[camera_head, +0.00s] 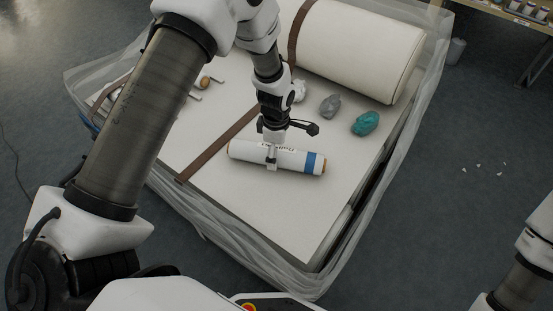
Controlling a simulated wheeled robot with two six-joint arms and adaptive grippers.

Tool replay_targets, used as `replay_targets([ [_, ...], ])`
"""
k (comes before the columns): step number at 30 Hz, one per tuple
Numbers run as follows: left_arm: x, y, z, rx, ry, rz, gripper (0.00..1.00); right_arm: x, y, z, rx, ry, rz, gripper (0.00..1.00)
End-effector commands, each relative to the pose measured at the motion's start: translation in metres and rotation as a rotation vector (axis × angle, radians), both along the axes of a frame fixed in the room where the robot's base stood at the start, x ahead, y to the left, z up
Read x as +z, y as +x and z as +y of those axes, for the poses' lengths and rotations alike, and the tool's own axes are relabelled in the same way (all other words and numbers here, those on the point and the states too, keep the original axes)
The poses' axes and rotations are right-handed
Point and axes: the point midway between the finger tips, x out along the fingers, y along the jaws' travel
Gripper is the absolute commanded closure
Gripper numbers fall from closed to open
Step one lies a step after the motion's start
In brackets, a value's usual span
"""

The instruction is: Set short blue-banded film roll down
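The short blue-banded film roll (245,152) is white with dark lettering and a blue band near its right end. It lies level, at or just above the white top of the wrapped stack (300,218); I cannot tell whether it touches. My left gripper (272,158) comes down from above at the roll's middle. One finger shows across the roll's near side, the other is hidden behind it, and the gripper looks shut on the roll. My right gripper is out of view; only part of that arm shows at the lower right.
A large white roll (355,45) lies at the back of the stack. A grey lump (330,105) and a teal lump (365,123) sit behind the film roll. A brown strap (215,148) crosses the top. The surface in front is clear.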

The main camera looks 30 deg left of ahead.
Motion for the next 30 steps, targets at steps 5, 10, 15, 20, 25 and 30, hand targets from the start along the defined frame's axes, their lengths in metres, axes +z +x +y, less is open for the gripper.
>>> replay_targets([
  [5,-0.013,0.0,0.0,0.0,0.0,-0.002,0.09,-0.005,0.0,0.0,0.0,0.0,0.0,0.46],
  [10,-0.012,0.0,0.0,0.0,0.0,-0.002,0.3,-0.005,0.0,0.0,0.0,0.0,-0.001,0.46],
  [15,-0.012,0.0,0.0,0.0,0.0,-0.002,0.9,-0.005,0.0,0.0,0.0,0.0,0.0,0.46],
  [20,-0.012,0.001,0.0,0.0,0.0,-0.002,1.0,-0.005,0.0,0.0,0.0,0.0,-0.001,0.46],
  [25,-0.01,0.001,0.0,0.0,0.0,-0.002,1.0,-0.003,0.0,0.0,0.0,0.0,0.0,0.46],
  [30,0.004,0.001,0.0,0.0,0.0,-0.003,1.0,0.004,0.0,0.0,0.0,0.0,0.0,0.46],
])
